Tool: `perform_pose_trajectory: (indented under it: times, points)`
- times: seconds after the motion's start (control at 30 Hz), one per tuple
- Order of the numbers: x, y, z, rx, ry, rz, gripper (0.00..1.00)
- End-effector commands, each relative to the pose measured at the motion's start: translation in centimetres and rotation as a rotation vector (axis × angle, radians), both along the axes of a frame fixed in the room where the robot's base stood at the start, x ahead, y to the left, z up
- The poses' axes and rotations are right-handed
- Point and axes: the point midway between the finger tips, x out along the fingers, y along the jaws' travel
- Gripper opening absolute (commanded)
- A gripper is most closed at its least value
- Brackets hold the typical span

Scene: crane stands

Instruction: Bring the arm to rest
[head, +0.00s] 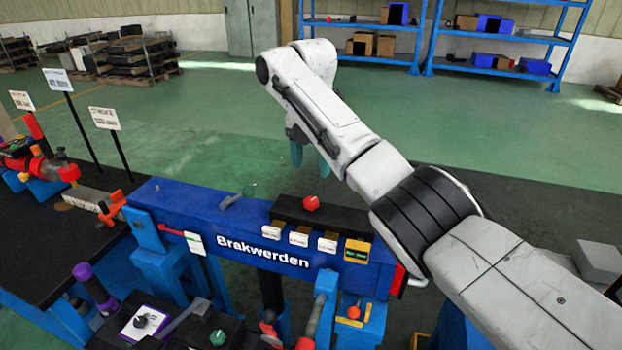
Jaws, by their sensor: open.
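My white arm (320,100) reaches in from the lower right, over the right end of the blue beam lettered "Brakwerden" (228,232). It bends at the top near the middle of the head view. My gripper (310,157) hangs below that bend, partly hidden behind the arm. Two teal fingers point down, apart, with nothing visible between them. The gripper appears beyond the blue beam, over the green floor.
The beam carries a black block with a red knob (311,203) and several small labels. A black bench (60,245) with signs on posts stands left. Blue shelves (500,40) and pallets (140,60) stand far back. Green floor (220,110) beyond the beam is open.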

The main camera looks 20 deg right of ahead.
Motion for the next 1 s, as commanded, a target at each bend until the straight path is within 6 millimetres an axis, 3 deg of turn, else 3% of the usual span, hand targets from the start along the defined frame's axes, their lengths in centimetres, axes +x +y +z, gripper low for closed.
perform_pose_trajectory:
  times: [0.63, 1.0]
  points:
    - [0.0, 0.0, 1.3, 0.001, 0.001, 0.001, 0.63]
    - [0.0, 0.0, 7.2, 0.001, 0.001, 0.001, 0.63]
